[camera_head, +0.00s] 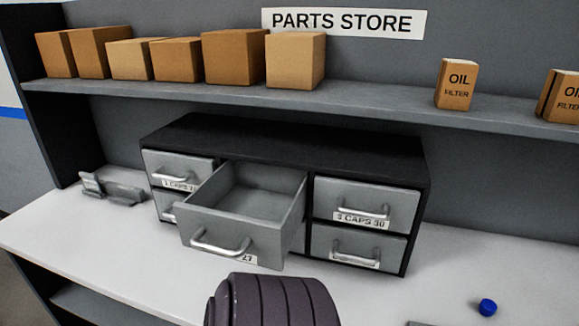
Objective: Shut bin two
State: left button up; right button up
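A black cabinet (300,140) with grey bins stands on the white worktop. The top middle bin (230,236) is pulled far out and looks empty inside. Its handle (221,243) faces me, and its label (247,260) is partly hidden, with "27" showing. It sits between the top left bin (178,166), whose label seems to start with 1, and the top right bin (366,202), labelled "3 CAPS 30". Both of those are shut. A dark ribbed part of my own arm shows at the bottom middle, in front of the open bin. Neither gripper is in view.
A grey metal bracket (112,189) lies left of the cabinet. A blue cap (488,307) lies at the front right. A shelf (375,97) above holds cardboard boxes (234,57) and oil filter boxes (456,85). The worktop right of the cabinet is mostly clear.

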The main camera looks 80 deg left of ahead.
aim_at(252, 214)
jog(key=u, duration=0.45)
jog(key=k+j+u, duration=0.1)
jog(key=u, duration=0.75)
jog(key=j+u, duration=0.1)
jog(key=u, duration=0.35)
jog(key=j+u, duration=0.1)
jog(key=u, duration=0.35)
jog(key=k+j+u, duration=0.1)
jog(key=u, duration=0.3)
jog(key=k+u, duration=0.1)
